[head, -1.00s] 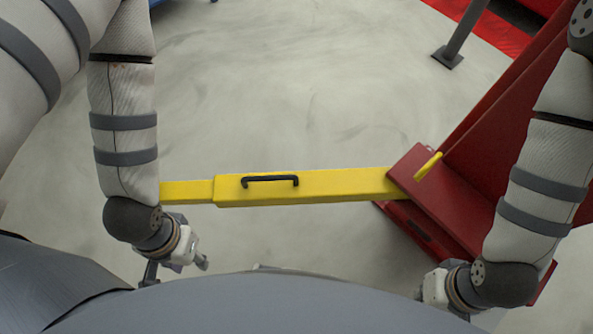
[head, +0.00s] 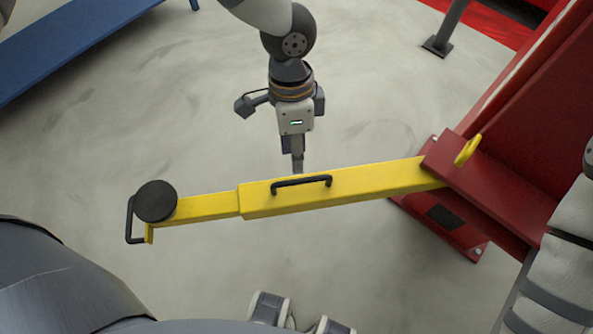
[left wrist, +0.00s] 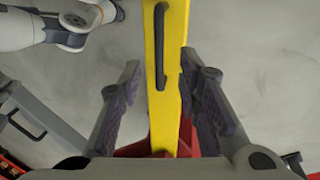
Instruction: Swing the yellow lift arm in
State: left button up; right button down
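The yellow lift arm (head: 370,182) reaches left from the red post, with a black handle (head: 301,181) on it and a round black pad (head: 155,201) at its free end. My left gripper (head: 297,166) points down by the arm's far edge, close to the handle. In the left wrist view its two fingers (left wrist: 160,95) are spread, with the yellow arm (left wrist: 178,75) and its handle (left wrist: 160,45) seen between them; contact cannot be told. White parts at the bottom edge of the head view (head: 300,315) look like my right gripper, mostly cut off.
The red post and its base (head: 437,218) stand at the right. A blue beam (head: 75,45) lies at the upper left, and a grey post (head: 447,30) stands at the upper right. The floor around the lift arm is mostly clear.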

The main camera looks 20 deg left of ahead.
aim_at(296, 180)
pick_arm(q)
jog(key=f, duration=0.2)
jog(key=s+f, duration=0.1)
jog(key=f, duration=0.3)
jog(key=shift+s+d+f, duration=0.15)
jog(key=shift+d+f, duration=0.2)
grip_shut()
